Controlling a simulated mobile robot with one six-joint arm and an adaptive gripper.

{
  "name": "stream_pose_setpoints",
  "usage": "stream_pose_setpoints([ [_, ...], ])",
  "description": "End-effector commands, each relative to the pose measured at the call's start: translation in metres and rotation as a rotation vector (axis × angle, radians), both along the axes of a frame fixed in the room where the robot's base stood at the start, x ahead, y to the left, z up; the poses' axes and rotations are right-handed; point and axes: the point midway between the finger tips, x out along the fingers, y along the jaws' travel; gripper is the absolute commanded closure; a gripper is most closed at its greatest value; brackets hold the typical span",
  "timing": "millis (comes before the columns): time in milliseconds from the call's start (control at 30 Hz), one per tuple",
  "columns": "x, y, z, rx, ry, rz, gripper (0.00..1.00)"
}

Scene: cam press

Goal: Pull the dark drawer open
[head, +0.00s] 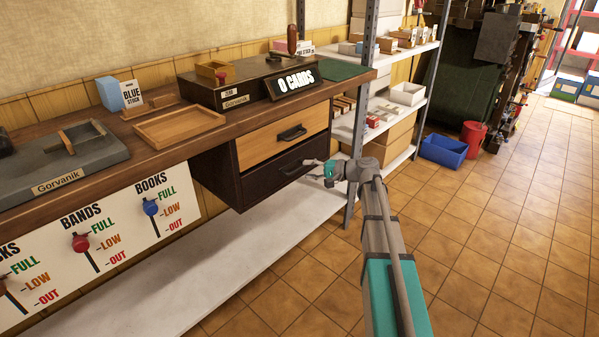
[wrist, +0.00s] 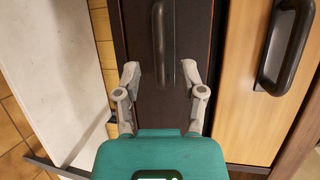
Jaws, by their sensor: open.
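The dark drawer (head: 262,185) is the lower of two drawers under the wooden counter, and it looks shut. Its black handle (head: 292,168) is on the front face. My gripper (head: 309,169) is in front of the drawer, just right of the handle. In the wrist view, the dark drawer front (wrist: 138,32) runs up the middle with its handle (wrist: 163,40) upright. My gripper (wrist: 160,74) is open there, its two fingers on either side of the handle's line. I cannot tell whether the fingers touch anything.
The light wooden drawer (head: 284,136) with its own black handle (head: 292,133) is directly above; it also shows at the wrist view's right (wrist: 240,85). A metal shelf post (head: 363,105) stands right of the drawers. Tiled floor (head: 475,250) is open at the right.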

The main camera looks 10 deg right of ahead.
Motion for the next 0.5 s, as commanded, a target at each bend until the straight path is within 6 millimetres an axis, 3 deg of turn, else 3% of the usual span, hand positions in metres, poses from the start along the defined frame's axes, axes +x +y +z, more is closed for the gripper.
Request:
stream_pose_setpoints([
  [200, 0.015, 0.024, -0.007, 0.000, -0.001, 0.001, 0.47],
  [500, 0.022, 0.037, -0.009, -0.001, -0.001, 0.000, 0.47],
])
